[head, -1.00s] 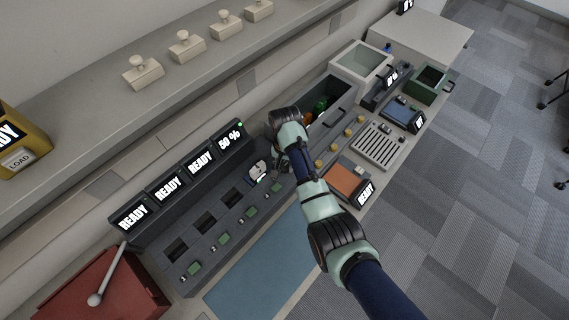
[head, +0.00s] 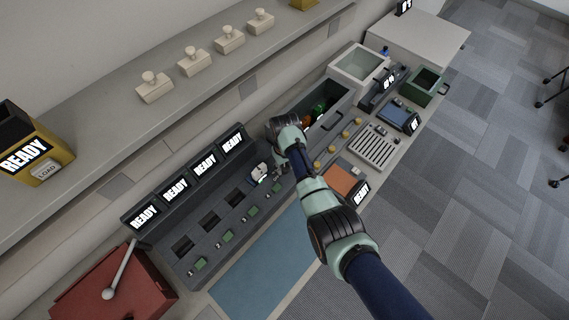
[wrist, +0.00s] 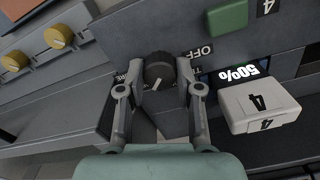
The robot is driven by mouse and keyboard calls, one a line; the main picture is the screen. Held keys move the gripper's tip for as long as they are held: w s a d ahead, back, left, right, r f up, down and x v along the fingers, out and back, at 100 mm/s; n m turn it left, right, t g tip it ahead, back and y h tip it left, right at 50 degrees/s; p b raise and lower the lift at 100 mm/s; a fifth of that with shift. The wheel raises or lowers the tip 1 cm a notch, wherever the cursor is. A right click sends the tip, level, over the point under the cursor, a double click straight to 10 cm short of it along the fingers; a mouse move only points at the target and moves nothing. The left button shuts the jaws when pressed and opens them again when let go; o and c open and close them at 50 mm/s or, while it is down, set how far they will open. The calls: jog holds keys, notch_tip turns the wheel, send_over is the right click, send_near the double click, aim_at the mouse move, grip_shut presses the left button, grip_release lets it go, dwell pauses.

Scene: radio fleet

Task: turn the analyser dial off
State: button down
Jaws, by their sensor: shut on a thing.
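The analyser dial is a round black knob (wrist: 158,68) with a pale pointer line, in the upper middle of the wrist view. An "OFF" label (wrist: 205,51) is beside it on the upper right. Another label at its left is partly covered by a finger. The pointer line faces the lower part of the picture, not the OFF label. My gripper (wrist: 159,88) is shut on the dial, with one finger on each side. In the head view my gripper (head: 277,162) is at the right end of the dark charger bank, and my arm hides the dial.
A white block marked 4 (wrist: 259,105) sits right of my gripper, by a display reading "50%" (wrist: 238,72). Yellow knobs (wrist: 59,37) are at left.

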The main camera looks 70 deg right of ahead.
jog(key=n+p, duration=0.1)
jog(key=n, duration=0.2)
jog(key=shift+r+n, duration=0.1)
jog(key=shift+n, duration=0.2)
jog(key=n, duration=0.3)
jog(key=shift+n, duration=0.3)
jog(key=n+p, duration=0.1)
jog(key=n, duration=1.1)
jog(key=shift+n+p, duration=0.4)
jog(key=n, duration=0.6)
jog(key=shift+n, duration=0.6)
jog(key=c, duration=0.8)
grip_release()
jog(key=shift+o, duration=0.2)
